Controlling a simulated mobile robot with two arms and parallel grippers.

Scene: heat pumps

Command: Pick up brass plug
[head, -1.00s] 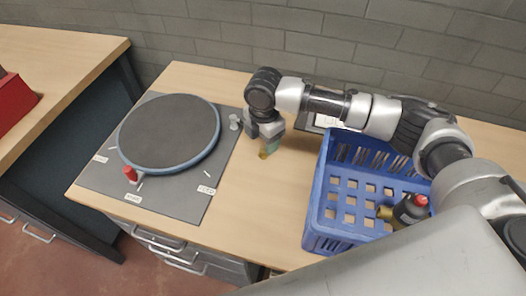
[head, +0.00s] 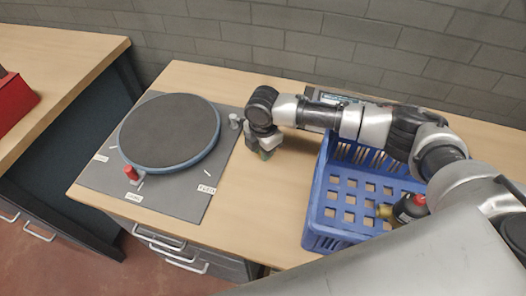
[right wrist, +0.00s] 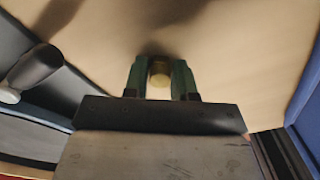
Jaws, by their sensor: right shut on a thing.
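The brass plug (right wrist: 160,77) shows in the right wrist view, between the two green-tipped fingers of my right gripper (right wrist: 160,82). The fingers are shut on it. In the head view my right gripper (head: 264,152) points down at the wooden tabletop, just right of the grey turntable plate. The plug is hidden there by the gripper. I cannot tell whether the plug still touches the table. My left gripper is not in view.
The round turntable (head: 170,131) with a red knob (head: 131,172) is left of the gripper. A blue crate (head: 324,230) stands on the right, holding a black bottle with a red top (head: 411,207). Bare tabletop (head: 262,205) lies between them. A brick wall is behind.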

